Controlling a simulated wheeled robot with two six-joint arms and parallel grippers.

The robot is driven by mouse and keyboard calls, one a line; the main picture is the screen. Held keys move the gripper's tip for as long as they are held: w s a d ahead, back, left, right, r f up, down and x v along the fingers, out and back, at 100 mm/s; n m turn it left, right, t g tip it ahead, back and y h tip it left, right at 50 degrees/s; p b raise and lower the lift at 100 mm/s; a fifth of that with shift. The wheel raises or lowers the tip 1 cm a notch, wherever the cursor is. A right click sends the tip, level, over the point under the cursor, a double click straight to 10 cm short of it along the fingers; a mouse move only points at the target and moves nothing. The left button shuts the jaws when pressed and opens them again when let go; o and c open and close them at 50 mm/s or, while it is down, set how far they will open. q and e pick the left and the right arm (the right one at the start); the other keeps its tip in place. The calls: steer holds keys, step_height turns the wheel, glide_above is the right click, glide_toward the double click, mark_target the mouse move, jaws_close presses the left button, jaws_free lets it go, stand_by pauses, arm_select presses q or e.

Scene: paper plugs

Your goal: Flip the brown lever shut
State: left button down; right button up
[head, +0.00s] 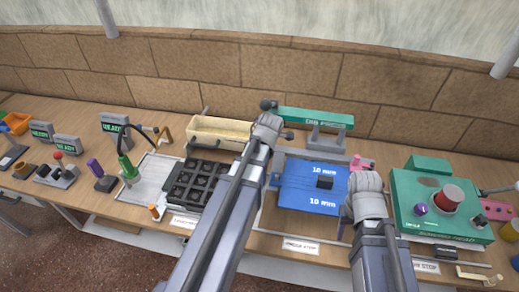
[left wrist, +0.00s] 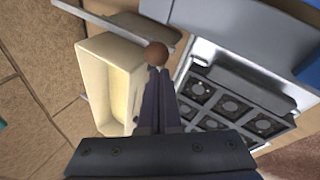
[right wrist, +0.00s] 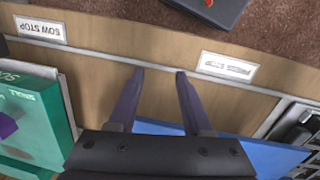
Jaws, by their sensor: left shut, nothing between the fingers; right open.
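A brown round knob (left wrist: 157,54) shows in the left wrist view, just beyond my left fingertips, near a thin grey bar (left wrist: 100,20). I take it for the brown lever's end; its arm is mostly hidden. My left gripper (left wrist: 158,72) is shut and empty, with its tips right at the knob. I cannot tell if they touch. In the head view my left arm hides this spot. My right gripper (right wrist: 160,73) is open and empty, over the table's front edge beside the blue board (right wrist: 240,153).
A cream open box (left wrist: 105,85) and a black grid tray (left wrist: 235,105) lie beside my left gripper. The blue board also shows in the head view (head: 300,190). A green console (head: 410,200) with a red button stands to its right. A stone wall (head: 200,65) closes off the back.

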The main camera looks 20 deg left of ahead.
arm_select(q)
steer(key=shift+s+a+f, duration=0.1)
steer(key=shift+a+f, duration=0.1)
steer(key=shift+a, duration=0.15)
